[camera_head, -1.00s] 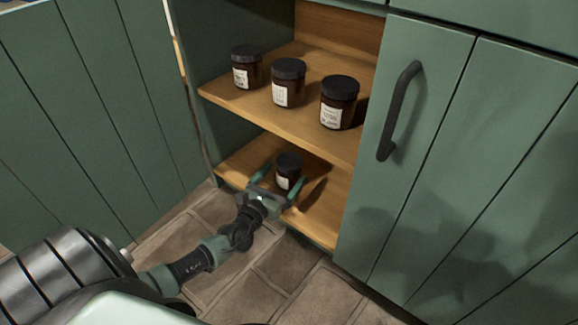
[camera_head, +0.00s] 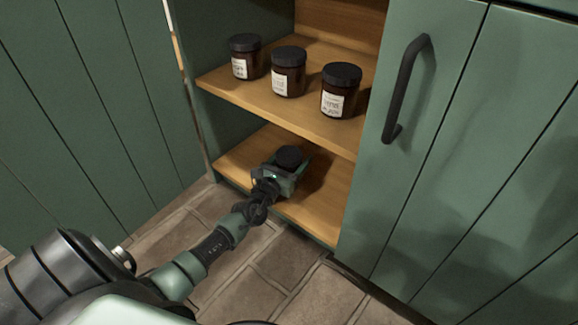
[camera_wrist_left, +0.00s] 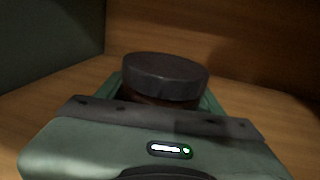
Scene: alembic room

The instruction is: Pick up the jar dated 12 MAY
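A dark jar with a black lid (camera_head: 289,157) stands on the lower shelf; its label is hidden behind my gripper. My left gripper (camera_head: 287,165) reaches in from the front with its fingers on either side of this jar. In the left wrist view the jar's lid (camera_wrist_left: 165,76) rises just beyond the gripper body, with green fingers close on both sides. Whether they touch the glass is hidden. Three similar labelled jars stand on the upper shelf: left (camera_head: 245,57), middle (camera_head: 288,72) and right (camera_head: 340,91). Their dates are too small to read. My right gripper is out of view.
The upper shelf (camera_head: 270,107) overhangs the lower shelf (camera_head: 319,208) behind the jar. A green door with a black handle (camera_head: 405,90) is at the right. Green panelling (camera_head: 90,110) is at the left. The tiled floor (camera_head: 290,262) in front is clear.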

